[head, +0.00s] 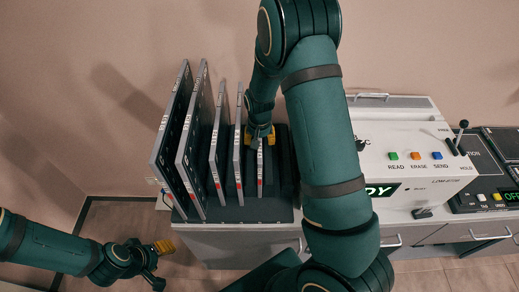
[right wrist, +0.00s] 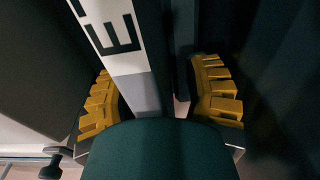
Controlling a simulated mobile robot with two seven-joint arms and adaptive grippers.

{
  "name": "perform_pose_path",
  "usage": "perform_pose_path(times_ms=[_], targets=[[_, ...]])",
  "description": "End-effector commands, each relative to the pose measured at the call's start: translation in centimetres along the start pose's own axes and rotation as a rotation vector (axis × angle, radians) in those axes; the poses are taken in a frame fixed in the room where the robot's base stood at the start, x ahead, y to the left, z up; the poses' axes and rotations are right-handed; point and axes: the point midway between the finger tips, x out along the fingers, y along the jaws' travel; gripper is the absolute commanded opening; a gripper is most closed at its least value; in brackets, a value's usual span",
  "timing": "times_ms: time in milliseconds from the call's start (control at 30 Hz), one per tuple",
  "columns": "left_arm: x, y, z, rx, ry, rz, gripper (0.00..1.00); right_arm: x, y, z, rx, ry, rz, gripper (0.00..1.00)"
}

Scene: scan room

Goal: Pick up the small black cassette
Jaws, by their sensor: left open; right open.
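Several thin upright cassettes stand in a dark rack (head: 225,211) in the head view. The rightmost slim cassette (head: 260,178) shows a pale edge with a red mark; its upper part is hidden by my right gripper (head: 260,134). In the right wrist view my right gripper (right wrist: 158,100) is open, its yellow fingers on either side of a cassette edge (right wrist: 117,30) with a white label and a grey strip. Whether the fingers touch it cannot be told. My left gripper (head: 152,252) is open and empty, low at the left, away from the rack.
Two larger cassettes (head: 192,145) stand at the rack's left, with smaller ones (head: 219,150) between them and my right gripper. A white reader (head: 425,160) with coloured buttons stands right of my right arm. A control box (head: 488,200) is at the far right.

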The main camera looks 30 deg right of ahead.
Motion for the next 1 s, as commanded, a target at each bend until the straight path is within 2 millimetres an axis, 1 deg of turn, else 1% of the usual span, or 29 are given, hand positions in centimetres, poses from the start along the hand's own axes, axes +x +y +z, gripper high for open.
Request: perform_pose_path(times_ms=[167, 200, 267, 300, 800, 933, 1000], targets=[[0.0, 0.0, 0.0, 0.000, 0.000, 0.000, 0.54, 0.0, 0.0, 0.0, 0.000, 0.000, 0.000, 0.48], [0.0, 0.0, 0.0, 0.000, 0.000, 0.000, 0.54, -0.1, 0.0, 0.0, -0.001, 0.000, 0.000, 0.34], [0.0, 0.0, 0.0, 0.000, 0.000, 0.000, 0.54, -0.1, 0.0, 0.0, -0.001, 0.000, 0.000, 0.13], [0.0, 0.0, 0.0, 0.000, 0.000, 0.000, 0.54, -0.1, 0.0, 0.0, -0.001, 0.000, 0.000, 0.00], [0.0, 0.0, 0.0, 0.000, 0.000, 0.000, 0.54, -0.1, 0.0, 0.0, -0.001, 0.001, 0.000, 0.00], [-0.1, 0.0, 0.0, 0.000, 0.000, 0.000, 0.54, -0.5, -0.1, -0.1, -0.001, 0.001, 0.000, 0.00], [-0.2, 0.1, 0.0, 0.000, 0.000, 0.000, 0.54, -1.0, -0.1, -0.1, -0.002, 0.002, -0.001, 0.00]])
